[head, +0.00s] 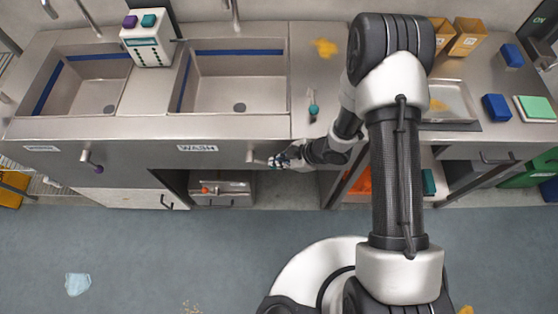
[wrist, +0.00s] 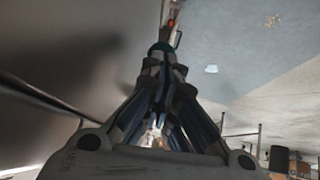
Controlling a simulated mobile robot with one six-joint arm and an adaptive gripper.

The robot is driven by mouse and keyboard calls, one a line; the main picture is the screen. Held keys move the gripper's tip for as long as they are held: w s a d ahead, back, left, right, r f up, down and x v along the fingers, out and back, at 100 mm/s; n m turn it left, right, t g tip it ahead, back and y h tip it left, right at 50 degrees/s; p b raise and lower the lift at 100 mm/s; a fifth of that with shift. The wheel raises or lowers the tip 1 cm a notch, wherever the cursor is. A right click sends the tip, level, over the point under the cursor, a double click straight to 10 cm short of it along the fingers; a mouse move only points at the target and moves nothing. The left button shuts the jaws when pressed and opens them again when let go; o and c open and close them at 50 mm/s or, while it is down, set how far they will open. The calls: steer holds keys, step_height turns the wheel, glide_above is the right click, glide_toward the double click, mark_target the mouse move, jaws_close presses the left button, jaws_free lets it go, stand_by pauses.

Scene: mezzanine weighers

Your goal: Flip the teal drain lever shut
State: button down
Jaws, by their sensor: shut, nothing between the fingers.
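The drain lever's metal valve (head: 251,156) sticks out of the counter front below the right sink, beside the WASH label. Its handle end is mostly hidden by my gripper in the head view. My gripper (head: 275,160) is shut and empty, close to the lever from the right. It also shows in the wrist view (wrist: 164,68), fingers together. I cannot tell whether the fingertips touch the grip.
A similar lever with a purple grip (head: 98,169) hangs under the left sink (head: 75,85). The right sink (head: 235,80) is empty. A teal-topped item (head: 313,110) stands on the counter above my gripper. An open drawer (head: 222,188) sits below. The floor in front is mostly clear.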

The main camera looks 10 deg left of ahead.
steer(key=f+y+b, duration=0.4)
steer(key=b, duration=0.1)
steer(key=shift+s+a+f+m+g+y, duration=0.1)
steer(key=shift+a+f+m+g+y, duration=0.1)
steer(key=shift+f+m+g+y, duration=0.15)
steer(key=s+a+f+b, duration=0.1)
steer(key=a+f+b, duration=0.2)
steer(key=a+f, duration=0.1)
steer(key=shift+a+f+b, duration=0.15)
steer(key=shift+f+b, duration=0.1)
steer(key=shift+b, duration=0.05)
stand_by(0.7)
